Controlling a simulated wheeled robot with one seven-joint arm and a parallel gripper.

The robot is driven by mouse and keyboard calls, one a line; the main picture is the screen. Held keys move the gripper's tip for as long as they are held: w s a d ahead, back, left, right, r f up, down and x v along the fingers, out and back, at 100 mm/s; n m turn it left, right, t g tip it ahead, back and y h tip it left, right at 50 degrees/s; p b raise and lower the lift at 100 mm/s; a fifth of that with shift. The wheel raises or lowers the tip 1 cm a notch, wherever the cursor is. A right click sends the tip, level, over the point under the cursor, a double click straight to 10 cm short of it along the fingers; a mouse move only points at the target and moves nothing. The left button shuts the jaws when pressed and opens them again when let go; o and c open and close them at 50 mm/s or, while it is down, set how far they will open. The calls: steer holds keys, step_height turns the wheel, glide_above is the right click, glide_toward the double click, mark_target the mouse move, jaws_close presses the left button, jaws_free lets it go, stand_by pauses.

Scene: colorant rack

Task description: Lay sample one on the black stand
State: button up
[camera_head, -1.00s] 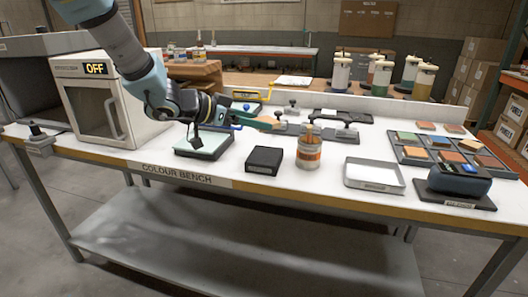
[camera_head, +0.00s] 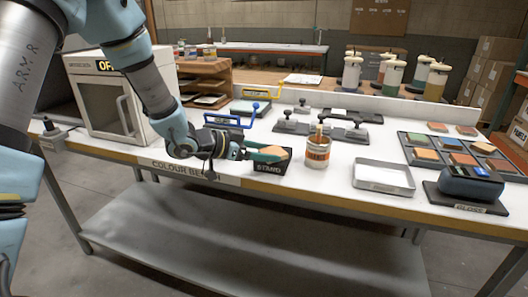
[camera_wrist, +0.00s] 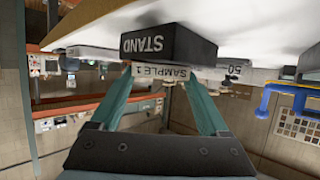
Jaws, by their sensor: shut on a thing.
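Sample one is a small tan plate (camera_head: 272,150) with a white edge label "SAMPLE 1" (camera_wrist: 161,75) in the wrist view. My gripper (camera_head: 264,153) is shut on it, with its green fingers (camera_wrist: 162,84) at either side of the label. The black stand (camera_head: 270,168), a low block marked "STAND", is on the bench just below and in front of the sample in the head view. The stand (camera_wrist: 168,43) also shows close to the sample in the wrist view. I cannot tell whether sample and stand touch. My gripper hides part of the stand.
A labelled tin (camera_head: 317,152) with sticks stands right of the black stand. A white tray (camera_head: 384,177) and a dark device (camera_head: 470,184) are farther right. A white oven-like box (camera_head: 108,95) is at the left. The bench's front edge is close.

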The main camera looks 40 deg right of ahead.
steer(key=o, duration=1.2)
steer(key=shift+f, duration=0.1)
steer(key=shift+a, duration=0.15)
steer(key=b+v, duration=0.1)
steer(key=v, duration=1.1)
